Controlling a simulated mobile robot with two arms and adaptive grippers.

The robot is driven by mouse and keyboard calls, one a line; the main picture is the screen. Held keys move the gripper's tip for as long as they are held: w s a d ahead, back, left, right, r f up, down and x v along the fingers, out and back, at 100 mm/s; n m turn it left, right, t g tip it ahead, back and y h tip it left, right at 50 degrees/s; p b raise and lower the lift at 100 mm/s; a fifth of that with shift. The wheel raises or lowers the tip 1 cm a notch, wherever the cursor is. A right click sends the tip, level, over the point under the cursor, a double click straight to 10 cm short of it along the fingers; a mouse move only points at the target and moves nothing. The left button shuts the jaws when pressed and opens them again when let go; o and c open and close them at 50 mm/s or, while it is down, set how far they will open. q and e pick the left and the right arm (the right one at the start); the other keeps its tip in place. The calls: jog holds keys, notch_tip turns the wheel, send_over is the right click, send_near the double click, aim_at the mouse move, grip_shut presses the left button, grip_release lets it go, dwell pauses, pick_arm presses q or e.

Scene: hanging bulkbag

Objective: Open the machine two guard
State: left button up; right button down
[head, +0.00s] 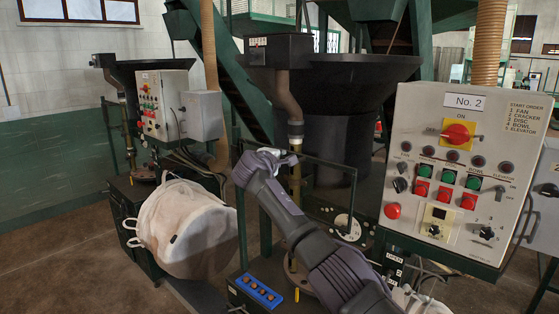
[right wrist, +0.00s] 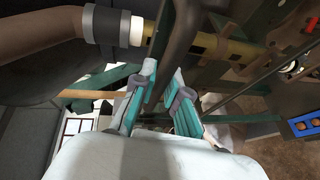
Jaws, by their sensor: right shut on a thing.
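The machine two guard (head: 330,159) is a thin dark green bar frame in front of the dark hopper machine, left of the "No. 2" control panel (head: 412,128). My right gripper (head: 276,154) reaches up from the bottom of the head view to the guard's upper left part. In the right wrist view, the teal-padded fingers of my right gripper (right wrist: 162,92) are on both sides of a dark bar (right wrist: 158,78) of the guard, shut on it. The fingers and arm hide part of the frame. My left gripper is not in view.
A blue box with several buttons (head: 255,291) is low beside my right arm. A brown pipe (head: 294,113) stands close behind the gripper. Open floor (head: 35,255) lies at the far left.

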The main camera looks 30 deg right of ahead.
jog(key=c, duration=1.2)
grip_release()
jog(key=shift+f, duration=0.1)
jog(key=v, duration=1.2)
jog(key=shift+d, duration=0.1)
